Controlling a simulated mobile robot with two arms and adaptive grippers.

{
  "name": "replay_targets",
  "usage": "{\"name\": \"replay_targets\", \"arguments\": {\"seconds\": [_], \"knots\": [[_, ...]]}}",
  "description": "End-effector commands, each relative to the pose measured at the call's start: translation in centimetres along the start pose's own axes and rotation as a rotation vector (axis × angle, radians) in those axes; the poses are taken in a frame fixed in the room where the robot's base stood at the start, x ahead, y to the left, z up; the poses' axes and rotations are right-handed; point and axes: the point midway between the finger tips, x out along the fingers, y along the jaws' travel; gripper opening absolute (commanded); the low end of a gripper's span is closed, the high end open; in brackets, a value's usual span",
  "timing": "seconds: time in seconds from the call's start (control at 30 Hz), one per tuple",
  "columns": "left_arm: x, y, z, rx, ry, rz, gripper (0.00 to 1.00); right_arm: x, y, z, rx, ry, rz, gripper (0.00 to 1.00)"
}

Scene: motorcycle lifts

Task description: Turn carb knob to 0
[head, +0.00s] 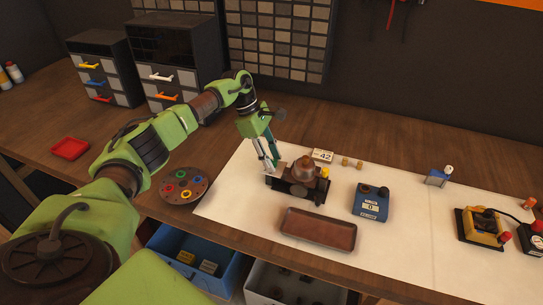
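The carburetor (299,186), a dark body with a brown domed top, sits on the white mat. A small yellow knob (325,172) shows on its right side; any dial marks are too small to read. My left gripper (271,167) points down just left of and behind the carburetor. Its two fingers show slightly apart with nothing seen between them. I cannot tell whether they touch the carburetor. My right gripper is out of view.
A card reading 42 (323,156) and a small brass part (352,163) lie behind the carburetor. A brown tray (318,229) lies in front, a blue device (370,202) to the right. A round dish (184,186) is left.

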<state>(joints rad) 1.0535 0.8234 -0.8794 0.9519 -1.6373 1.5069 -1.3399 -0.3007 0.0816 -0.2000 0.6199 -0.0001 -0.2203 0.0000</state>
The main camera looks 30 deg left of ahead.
Motion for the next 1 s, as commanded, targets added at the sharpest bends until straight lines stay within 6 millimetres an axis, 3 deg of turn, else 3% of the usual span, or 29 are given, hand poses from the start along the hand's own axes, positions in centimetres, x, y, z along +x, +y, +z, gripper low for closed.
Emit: {"name": "replay_targets", "arguments": {"seconds": [0.17,0.27,0.3,0.67,1.0], "knots": [[0.03,-0.01,0.0,0.0,0.0,0.0,0.3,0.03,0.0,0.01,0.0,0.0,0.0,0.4],[0.01,-0.01,0.01,0.001,0.0,0.0,0.04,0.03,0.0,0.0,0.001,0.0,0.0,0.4],[0.01,-0.01,0.01,0.001,0.0,-0.001,0.0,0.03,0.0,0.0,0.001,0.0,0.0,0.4],[-0.01,-0.05,0.03,-0.025,0.0,0.011,0.0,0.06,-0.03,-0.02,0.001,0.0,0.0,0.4],[0.03,-0.23,-0.02,-0.214,0.0,0.09,0.0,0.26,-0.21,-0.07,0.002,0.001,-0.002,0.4]]}}
